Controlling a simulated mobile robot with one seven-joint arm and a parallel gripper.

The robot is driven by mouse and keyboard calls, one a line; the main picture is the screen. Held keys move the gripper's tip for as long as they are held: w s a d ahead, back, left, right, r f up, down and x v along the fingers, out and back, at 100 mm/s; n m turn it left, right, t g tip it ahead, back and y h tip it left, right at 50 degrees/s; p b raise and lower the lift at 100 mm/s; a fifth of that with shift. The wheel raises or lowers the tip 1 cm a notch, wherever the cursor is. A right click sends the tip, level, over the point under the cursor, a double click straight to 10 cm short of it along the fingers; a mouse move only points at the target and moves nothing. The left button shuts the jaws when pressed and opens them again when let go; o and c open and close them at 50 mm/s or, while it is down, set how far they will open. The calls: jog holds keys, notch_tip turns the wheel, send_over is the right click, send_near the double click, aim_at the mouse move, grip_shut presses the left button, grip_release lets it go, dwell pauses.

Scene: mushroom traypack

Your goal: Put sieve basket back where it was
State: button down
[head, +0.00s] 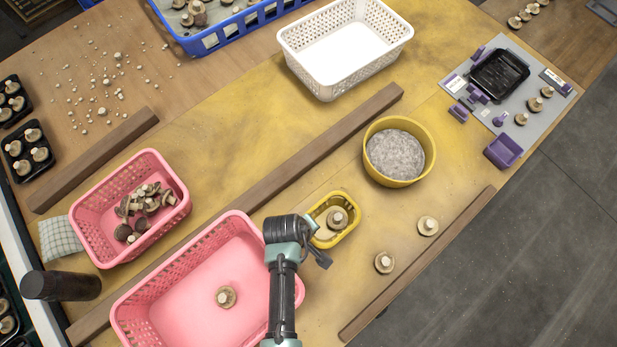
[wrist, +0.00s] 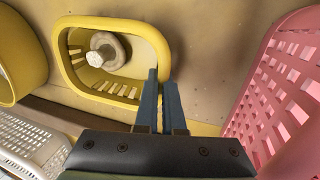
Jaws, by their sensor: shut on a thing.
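The sieve basket is a small yellow slotted basket (head: 353,228) on the yellow table, right of the large pink basket; it also shows in the wrist view (wrist: 70,72). One mushroom (head: 337,218) lies inside it, stem up in the wrist view (wrist: 104,50). My gripper (wrist: 160,82) is shut on the basket's rim, at the end nearest the pink basket. In the head view my wrist hides the fingertips and part of that rim. I cannot tell whether the basket touches the table or is slightly lifted.
A round yellow tub (head: 428,160) stands close behind the basket. A large pink basket (head: 130,315) is at the left. Two loose mushrooms (head: 428,226) (head: 384,262) lie to the right, before a wooden strip (head: 420,262). A long wooden bar (head: 330,145) crosses the table.

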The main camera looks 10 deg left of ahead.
jog(key=c, duration=1)
grip_release()
jog(key=shift+f, duration=0.15)
